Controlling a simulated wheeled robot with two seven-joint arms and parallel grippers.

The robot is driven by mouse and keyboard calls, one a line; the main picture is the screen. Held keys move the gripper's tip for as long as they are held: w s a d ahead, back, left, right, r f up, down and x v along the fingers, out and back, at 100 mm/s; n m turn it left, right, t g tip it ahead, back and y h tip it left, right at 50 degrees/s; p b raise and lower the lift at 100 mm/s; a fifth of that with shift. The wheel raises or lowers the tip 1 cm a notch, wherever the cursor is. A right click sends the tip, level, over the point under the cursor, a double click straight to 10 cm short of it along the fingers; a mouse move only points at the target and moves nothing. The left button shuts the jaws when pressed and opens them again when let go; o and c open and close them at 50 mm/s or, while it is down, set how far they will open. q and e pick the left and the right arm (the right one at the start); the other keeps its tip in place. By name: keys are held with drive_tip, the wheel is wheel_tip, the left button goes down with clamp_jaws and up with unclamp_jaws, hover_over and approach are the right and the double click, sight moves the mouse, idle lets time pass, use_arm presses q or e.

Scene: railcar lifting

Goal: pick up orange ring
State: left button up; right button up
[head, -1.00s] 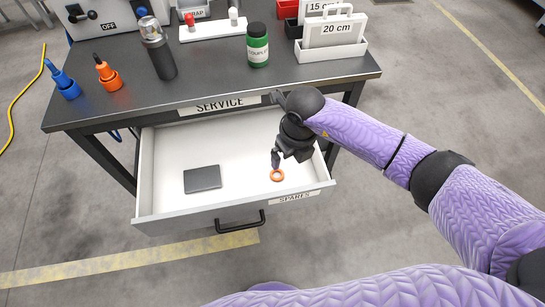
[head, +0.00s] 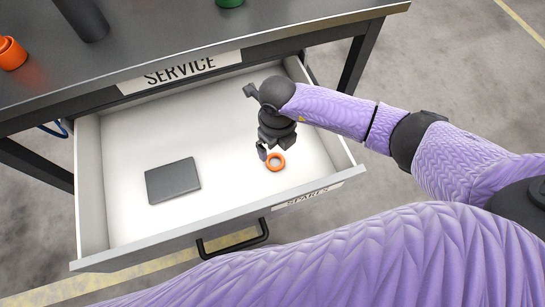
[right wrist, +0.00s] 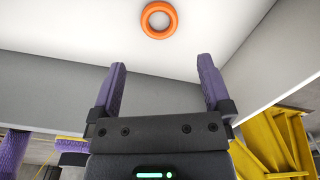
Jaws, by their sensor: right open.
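The orange ring (head: 275,162) lies flat on the white floor of the open drawer, in its right part. My right gripper (head: 272,150) is inside the drawer space, just above and beside the ring in the head view. In the right wrist view the ring (right wrist: 159,20) is whole and uncovered, beyond the open fingertips (right wrist: 161,75) and roughly centred between them. Nothing is between the fingers. My left gripper is not in view.
The drawer (head: 225,218) has raised walls and a black handle (head: 232,240). A dark grey flat box (head: 172,180) lies in its left part. The table edge labelled SERVICE (head: 180,70) overhangs the back. The drawer's middle is clear.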

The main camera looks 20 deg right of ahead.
sight(274, 160)
drive_tip(key=f+b, duration=0.2)
drive_tip(key=f, duration=0.2)
drive_tip(key=f+b, duration=0.3)
drive_tip(key=f, duration=0.1)
drive_tip(key=shift+w+a+f, duration=0.15)
drive_tip(key=shift+w+f, duration=0.05)
drive_tip(key=shift+f, duration=0.2)
drive_tip(key=shift+r, duration=0.2)
drive_tip(key=shift+c, duration=1.6)
drive_tip(key=c, duration=0.7)
drive_tip(key=shift+c, duration=1)
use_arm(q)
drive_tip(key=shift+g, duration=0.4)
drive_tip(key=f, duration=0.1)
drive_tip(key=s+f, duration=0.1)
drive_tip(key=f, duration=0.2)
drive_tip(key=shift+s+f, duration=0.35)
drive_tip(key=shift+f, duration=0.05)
